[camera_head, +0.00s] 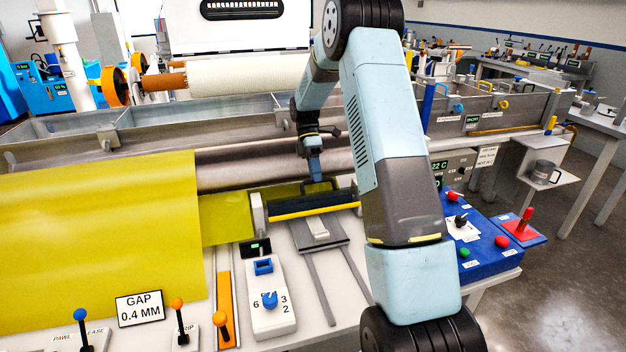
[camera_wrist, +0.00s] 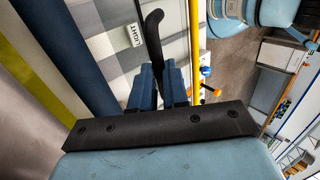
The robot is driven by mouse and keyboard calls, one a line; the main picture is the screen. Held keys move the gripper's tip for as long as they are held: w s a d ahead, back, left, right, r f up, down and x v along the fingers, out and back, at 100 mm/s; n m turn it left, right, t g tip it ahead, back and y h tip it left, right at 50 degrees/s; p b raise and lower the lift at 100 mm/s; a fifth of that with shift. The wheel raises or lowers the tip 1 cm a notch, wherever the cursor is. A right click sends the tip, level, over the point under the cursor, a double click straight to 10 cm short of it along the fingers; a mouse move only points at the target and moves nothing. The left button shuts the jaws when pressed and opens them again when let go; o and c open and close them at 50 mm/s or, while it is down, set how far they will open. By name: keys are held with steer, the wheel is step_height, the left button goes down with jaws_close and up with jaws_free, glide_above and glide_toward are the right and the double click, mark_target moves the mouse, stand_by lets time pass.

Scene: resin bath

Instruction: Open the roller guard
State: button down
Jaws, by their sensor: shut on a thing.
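My gripper (camera_head: 315,172) reaches down in the middle of the head view, its blue fingers at a black handle (camera_head: 322,184). In the wrist view, my gripper (camera_wrist: 157,82) is shut on the handle (camera_wrist: 153,32), whose curved end sticks out beyond the fingers. The handle is above a dark bar with a yellow edge (camera_head: 315,209). A yellow see-through panel (camera_head: 228,224) lies behind and left of this bar. I cannot tell for certain which of these parts form the roller guard. My arm hides the right end of the bar.
A large yellow sheet (camera_head: 90,240) covers the left. A selector box with a blue knob (camera_head: 270,300) and several levers stand in front. A metal trough (camera_head: 145,133) runs behind. A blue control panel (camera_head: 480,240) is right of my arm.

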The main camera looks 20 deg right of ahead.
steer(key=shift+w+a+f+g, duration=0.1)
steer(key=shift+w+a+g, duration=0.15)
steer(key=shift+w+g, duration=0.55)
steer(key=shift+a, duration=0.2)
steer(key=c, duration=1.5)
jaws_free()
steer(key=o, duration=0.4)
steer(key=shift+d, duration=0.2)
